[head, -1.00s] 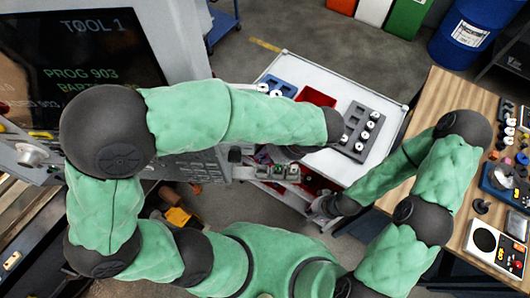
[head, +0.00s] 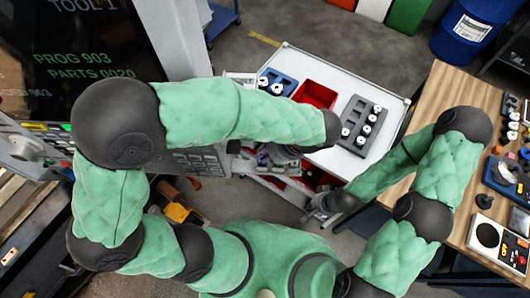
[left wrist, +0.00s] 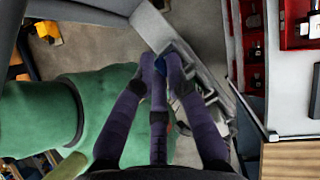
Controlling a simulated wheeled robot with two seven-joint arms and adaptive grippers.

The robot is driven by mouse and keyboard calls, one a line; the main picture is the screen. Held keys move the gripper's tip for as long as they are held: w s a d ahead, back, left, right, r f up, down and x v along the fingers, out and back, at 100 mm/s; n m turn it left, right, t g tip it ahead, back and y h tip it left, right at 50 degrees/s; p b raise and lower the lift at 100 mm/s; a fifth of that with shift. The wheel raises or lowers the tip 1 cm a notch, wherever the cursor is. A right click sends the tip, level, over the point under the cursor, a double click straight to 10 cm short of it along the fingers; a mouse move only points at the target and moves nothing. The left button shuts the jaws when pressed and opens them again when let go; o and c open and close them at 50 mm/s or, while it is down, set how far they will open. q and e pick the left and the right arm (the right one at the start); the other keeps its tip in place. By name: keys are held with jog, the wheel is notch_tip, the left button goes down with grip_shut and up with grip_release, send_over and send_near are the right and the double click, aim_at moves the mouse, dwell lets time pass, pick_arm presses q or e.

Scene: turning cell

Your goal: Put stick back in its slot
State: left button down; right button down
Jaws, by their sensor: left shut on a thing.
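My left gripper (left wrist: 161,66) shows in the left wrist view with its purple fingers drawn together at the tips. It is shut on a small dark blue thing (left wrist: 179,74), apparently the stick, mostly hidden by the fingers. The tips are close to a long grey panel edge (left wrist: 203,98); I cannot tell whether they touch it. In the head view the left gripper (head: 264,157) is beneath my forearm, between the machine's control panel (head: 200,160) and the trolley. The slot cannot be made out. My right gripper (head: 322,205) hangs by the trolley's near side, its fingers unclear.
The white trolley (head: 325,70) carries a blue tray (head: 289,83), a red bin (head: 315,94) and a dark grey holder (head: 353,112) with several pale pieces. A wooden table (head: 440,88) stands right. The machine's screen (head: 105,40) is left. Open floor lies behind the trolley.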

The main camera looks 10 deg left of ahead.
pick_arm(q)
jog(key=shift+w+f, duration=0.1)
jog(key=shift+f, duration=0.35)
dwell(0.6)
jog(key=c, duration=1.2)
grip_release()
jog(key=v, duration=1.2)
